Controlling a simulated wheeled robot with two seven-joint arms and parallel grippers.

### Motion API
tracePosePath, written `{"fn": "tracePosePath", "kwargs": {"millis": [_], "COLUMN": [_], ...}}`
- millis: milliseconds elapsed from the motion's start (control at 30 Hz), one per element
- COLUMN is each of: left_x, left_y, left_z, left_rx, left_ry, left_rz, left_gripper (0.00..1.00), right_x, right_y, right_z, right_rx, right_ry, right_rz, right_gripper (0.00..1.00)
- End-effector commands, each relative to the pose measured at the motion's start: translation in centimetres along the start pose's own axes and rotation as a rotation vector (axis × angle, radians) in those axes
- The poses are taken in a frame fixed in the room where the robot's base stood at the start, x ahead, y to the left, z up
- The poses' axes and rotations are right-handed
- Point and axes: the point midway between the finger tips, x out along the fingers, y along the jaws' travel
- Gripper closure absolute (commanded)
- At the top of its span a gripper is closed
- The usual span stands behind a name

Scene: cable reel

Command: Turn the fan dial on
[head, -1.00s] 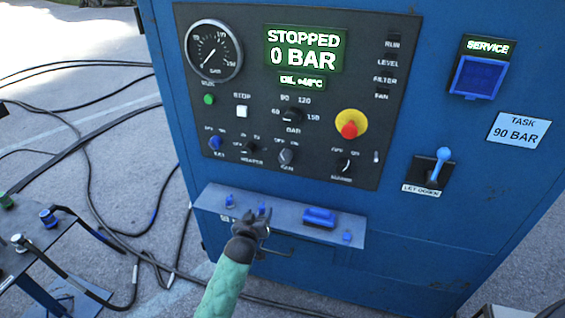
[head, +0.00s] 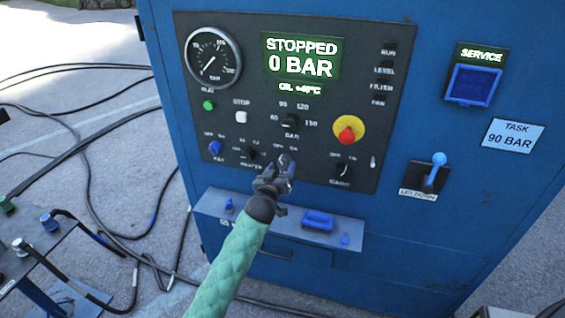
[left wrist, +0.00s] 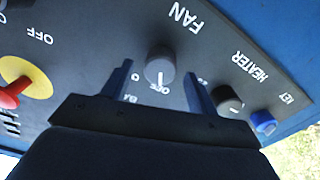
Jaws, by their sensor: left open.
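The fan dial (left wrist: 160,66) is a round grey knob on the dark control panel, above the word FAN on the panel. In the left wrist view its white mark points toward small lettering that appears to read OFF. My left gripper (left wrist: 158,82) is open, with one finger on each side of the dial; I cannot tell whether either touches it. In the head view my left gripper (head: 274,174) is in front of the panel's lower row and hides the dial. My right gripper is not in view.
The heater dial (left wrist: 228,100) and blue key switch (left wrist: 263,123) are beside the fan dial. A red emergency button (head: 348,130) sits up and right. A ledge (head: 275,222) with blue handles juts out below the panel. The display (head: 301,56) reads STOPPED, 0 BAR.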

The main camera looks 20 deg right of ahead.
Motion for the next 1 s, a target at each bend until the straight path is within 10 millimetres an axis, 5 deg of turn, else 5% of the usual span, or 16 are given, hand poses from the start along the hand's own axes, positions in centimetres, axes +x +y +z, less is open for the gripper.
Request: {"fn": "tracePosePath", "kwargs": {"millis": [200,567,800,1000], "left_x": [1.9,2.2,2.2,2.2], "left_y": [0.0,0.0,0.0,-0.1], "left_z": [0.0,0.1,0.1,0.1], "left_rx": [0.001,0.0,0.0,0.009], "left_ry": [-0.001,0.0,0.0,-0.001], "left_rz": [-0.001,0.0,0.0,-0.001], "left_gripper": [0.41,0.41,0.86,0.86], "right_x": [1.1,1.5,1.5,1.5], "right_y": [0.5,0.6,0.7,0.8], "right_z": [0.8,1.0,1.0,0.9], "right_rx": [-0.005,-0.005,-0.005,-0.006], "right_ry": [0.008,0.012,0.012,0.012], "right_rz": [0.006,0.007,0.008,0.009], "right_gripper": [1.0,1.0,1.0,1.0]}}
